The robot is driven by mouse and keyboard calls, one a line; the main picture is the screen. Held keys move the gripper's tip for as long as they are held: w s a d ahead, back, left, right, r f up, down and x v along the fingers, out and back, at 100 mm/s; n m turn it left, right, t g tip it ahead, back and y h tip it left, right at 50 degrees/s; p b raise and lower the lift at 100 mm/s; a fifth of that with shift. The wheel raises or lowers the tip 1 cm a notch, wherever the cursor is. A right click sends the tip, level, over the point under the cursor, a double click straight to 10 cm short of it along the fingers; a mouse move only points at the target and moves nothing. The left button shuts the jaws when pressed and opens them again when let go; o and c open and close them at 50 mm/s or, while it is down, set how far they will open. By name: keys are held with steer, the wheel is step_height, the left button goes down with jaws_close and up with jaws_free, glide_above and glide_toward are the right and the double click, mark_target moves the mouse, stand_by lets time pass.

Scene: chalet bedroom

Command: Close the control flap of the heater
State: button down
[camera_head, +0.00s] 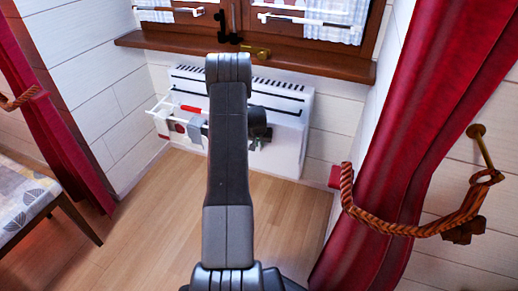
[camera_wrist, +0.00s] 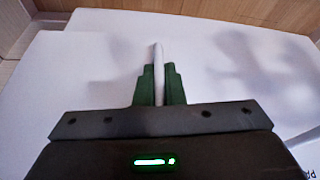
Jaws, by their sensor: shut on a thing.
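The white heater (camera_head: 290,112) hangs on the wall under the window sill, with dark slots along its top. My arm crosses in front and hides its middle. In the wrist view my gripper (camera_wrist: 160,85) has dark green fingers closed on a thin white upright piece (camera_wrist: 159,58), which stands out against a broad white surface. I take this piece to be the edge of the control flap, but cannot be sure. In the head view the fingertips are hard to make out, and the flap's angle cannot be told.
A white rail (camera_head: 158,104) with red and grey parts juts out at the heater's left. A wooden sill (camera_head: 330,66) overhangs the heater. A red curtain with a rope tie (camera_head: 385,150) hangs at right, and a patterned seat (camera_head: 22,200) stands at left. The wooden floor (camera_head: 165,225) is clear.

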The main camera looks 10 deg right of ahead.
steer(key=shift+w+d+r, duration=0.1)
steer(key=shift+w+d, duration=0.05)
steer(key=shift+w, duration=0.1)
steer(key=c, duration=1.8)
jaws_free()
steer(key=shift+w, duration=0.1)
steer(key=p+v, duration=0.4)
steer(key=v, duration=0.9)
steer(key=shift+a+r, duration=0.2)
steer(key=shift+r, duration=0.15)
steer(key=shift+f, duration=0.1)
steer(key=b+x, duration=0.2)
steer(key=x, duration=0.5)
steer(key=b+x, duration=0.2)
steer(key=x, duration=0.5)
steer(key=shift+s+d, duration=0.15)
steer(key=shift+s, duration=0.45)
